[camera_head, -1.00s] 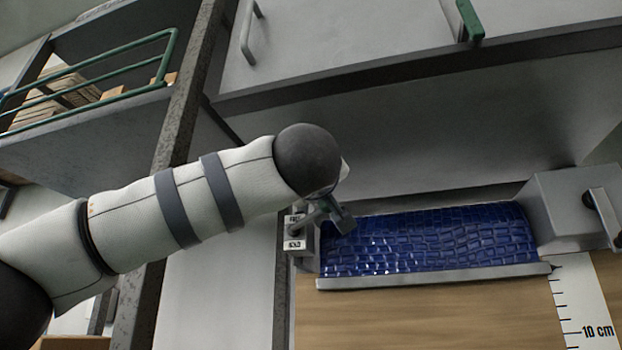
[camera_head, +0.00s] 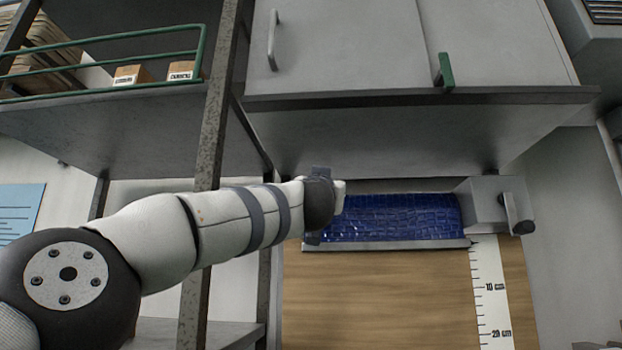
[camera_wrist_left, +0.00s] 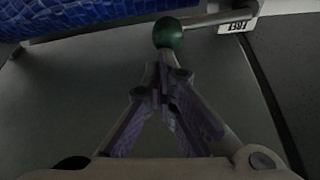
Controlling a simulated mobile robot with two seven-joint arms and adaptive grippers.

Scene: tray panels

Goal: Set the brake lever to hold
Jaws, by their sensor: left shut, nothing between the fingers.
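The brake lever shows in the left wrist view as a pale rod (camera_wrist_left: 212,20) ending in a green ball knob (camera_wrist_left: 168,33). The rod lies beside a label reading FREE (camera_wrist_left: 236,27). My left gripper (camera_wrist_left: 162,74) is shut and empty, its tips close to the knob at its near side; I cannot tell whether they touch. In the head view my left wrist covers the lever and its labels at the left end of the blue tiled roll (camera_head: 395,218). The HOLD label is hidden in both current views. My right gripper is out of view.
A grey end block with a dark-handled crank (camera_head: 515,212) stands at the roll's right. A wooden panel (camera_head: 375,295) with a centimetre scale (camera_head: 491,290) lies below. A grey cabinet (camera_head: 350,45) overhangs above. A speckled post (camera_head: 212,130) stands close to my left arm.

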